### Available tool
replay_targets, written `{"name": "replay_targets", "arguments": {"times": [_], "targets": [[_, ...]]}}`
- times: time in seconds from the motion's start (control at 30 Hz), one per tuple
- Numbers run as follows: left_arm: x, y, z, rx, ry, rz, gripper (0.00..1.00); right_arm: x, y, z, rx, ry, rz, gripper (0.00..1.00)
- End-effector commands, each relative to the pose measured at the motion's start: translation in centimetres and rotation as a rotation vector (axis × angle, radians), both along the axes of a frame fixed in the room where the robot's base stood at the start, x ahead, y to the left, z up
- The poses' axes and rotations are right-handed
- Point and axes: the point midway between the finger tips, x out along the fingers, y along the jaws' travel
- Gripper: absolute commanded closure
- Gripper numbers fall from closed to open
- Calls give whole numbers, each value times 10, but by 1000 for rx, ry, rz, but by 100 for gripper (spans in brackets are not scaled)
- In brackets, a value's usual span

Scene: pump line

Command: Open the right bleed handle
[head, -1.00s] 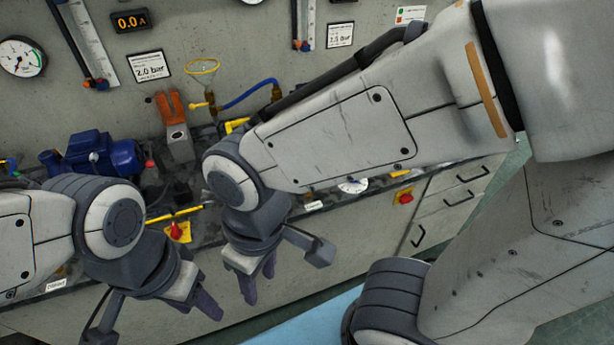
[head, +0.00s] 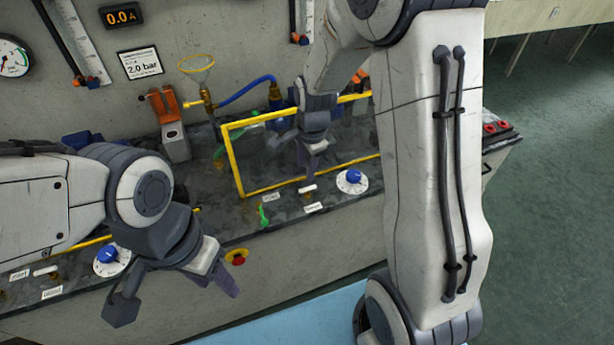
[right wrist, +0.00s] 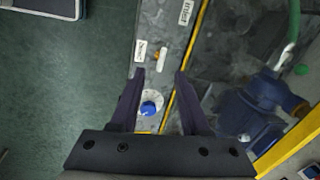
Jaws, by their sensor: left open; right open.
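The right bleed handle appears to be the small white lever (head: 307,188) at the bench's front edge, left of the right dial. It also shows in the right wrist view as a white bar (right wrist: 163,54) with an orange end, beside a small label (right wrist: 140,50) too small to read surely. My right gripper (head: 310,160) is open and empty above the bench near the lever. In the right wrist view its fingertips (right wrist: 160,73) point toward the lever, apart from it. My left gripper (head: 222,278) hangs open and empty in front of the bench at left.
A yellow frame (head: 236,165) stands around the right pump (right wrist: 262,92). A blue-knobbed dial (head: 352,180) is right of the lever. A green lever (head: 264,216) and a red emergency button (head: 237,257) are to its left. Open floor (head: 555,200) lies at right.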

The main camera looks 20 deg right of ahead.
Motion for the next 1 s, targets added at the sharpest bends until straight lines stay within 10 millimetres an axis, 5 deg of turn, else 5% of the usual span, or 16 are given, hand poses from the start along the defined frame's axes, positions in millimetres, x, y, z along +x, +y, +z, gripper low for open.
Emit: {"name": "replay_targets", "arguments": {"times": [0.17,0.7,1.0], "targets": [[0,0,1,0,0,0,50,11,-21,-16,15,-4,-143,54],[0,0,5,0,0,0,50,27,-21,-102,15,-4,-142,54],[0,0,5,0,0,0,50,30,-21,-112,15,-7,-140,54]]}}
